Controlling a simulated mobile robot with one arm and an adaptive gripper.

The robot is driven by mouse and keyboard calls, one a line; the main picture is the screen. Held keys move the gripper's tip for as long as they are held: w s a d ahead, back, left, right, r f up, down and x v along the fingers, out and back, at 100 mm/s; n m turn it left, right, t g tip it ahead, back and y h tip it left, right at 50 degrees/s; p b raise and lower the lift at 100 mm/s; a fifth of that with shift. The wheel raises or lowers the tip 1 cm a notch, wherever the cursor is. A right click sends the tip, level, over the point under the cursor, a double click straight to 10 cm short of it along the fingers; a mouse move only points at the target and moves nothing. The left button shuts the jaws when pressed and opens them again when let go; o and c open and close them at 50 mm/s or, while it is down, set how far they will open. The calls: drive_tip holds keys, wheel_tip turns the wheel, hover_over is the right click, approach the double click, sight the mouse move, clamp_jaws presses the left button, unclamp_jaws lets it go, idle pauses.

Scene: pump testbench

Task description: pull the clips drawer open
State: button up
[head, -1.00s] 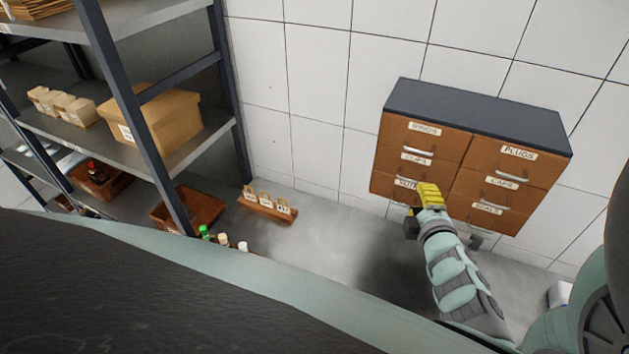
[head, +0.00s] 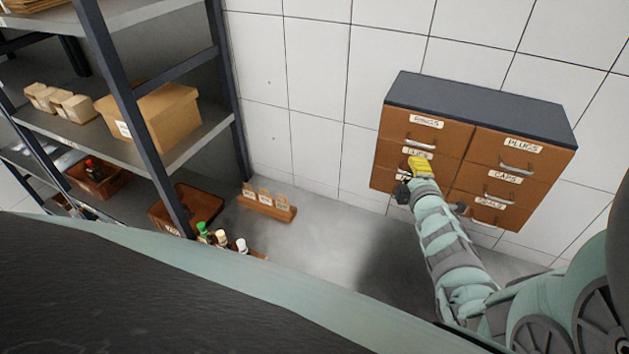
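The brown drawer cabinet (head: 480,97) with a dark top hangs on the tiled wall at right. The clips drawer (head: 387,151) is the middle one in its left column, and its front looks flush. Its label is partly covered and its handle is hidden behind my gripper. My gripper (head: 420,166), with yellow fingers, is in front of the clips drawer's lower part. I cannot tell whether it touches the handle, or whether the fingers are open or shut.
The rings drawer (head: 394,126) is above, with its handle showing. The plugs drawer (head: 541,162), caps drawer (head: 529,187) and seals drawer (head: 512,217) form the right column. A metal shelf rack (head: 175,170) stands at left. A small wooden rack (head: 267,207) sits on the grey surface.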

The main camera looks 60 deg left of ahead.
clamp_jaws()
idle(0.3)
idle(0.3)
